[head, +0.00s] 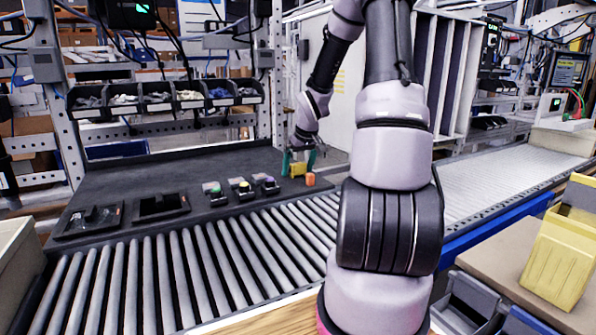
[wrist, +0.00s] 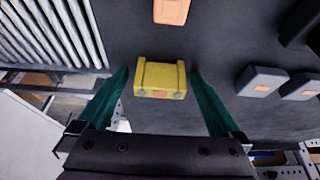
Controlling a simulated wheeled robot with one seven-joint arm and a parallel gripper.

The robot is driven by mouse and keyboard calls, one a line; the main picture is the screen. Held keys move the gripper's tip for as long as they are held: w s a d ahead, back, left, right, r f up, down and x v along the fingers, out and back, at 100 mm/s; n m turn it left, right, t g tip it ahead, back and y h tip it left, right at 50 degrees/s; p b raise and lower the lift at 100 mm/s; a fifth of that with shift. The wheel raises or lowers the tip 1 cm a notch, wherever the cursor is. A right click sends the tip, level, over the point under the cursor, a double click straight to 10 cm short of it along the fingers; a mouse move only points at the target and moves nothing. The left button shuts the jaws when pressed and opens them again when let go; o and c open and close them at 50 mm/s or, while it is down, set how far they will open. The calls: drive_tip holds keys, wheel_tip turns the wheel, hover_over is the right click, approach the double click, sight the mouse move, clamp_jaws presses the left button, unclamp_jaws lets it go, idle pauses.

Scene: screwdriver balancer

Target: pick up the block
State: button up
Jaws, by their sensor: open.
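A yellow block (head: 298,170) with raised ends sits on the dark mat at the right end of the work surface. In the wrist view the yellow block (wrist: 160,80) lies between my two green fingers, with dark gaps on both sides. An orange block (head: 310,179) sits just right of it in the head view; it also shows at the top edge of the wrist view (wrist: 172,11). My gripper (head: 298,158) is open and points down at the yellow block. I cannot tell how far down beside the block the fingertips are.
Several small dark pieces with coloured tops (head: 240,188) stand left of the blocks. Two black trays (head: 162,207) lie farther left on the mat (head: 125,180). A roller conveyor (head: 190,265) runs along the front. A row of bins (head: 157,100) hangs behind.

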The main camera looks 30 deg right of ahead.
drive_tip(key=c, duration=1.6)
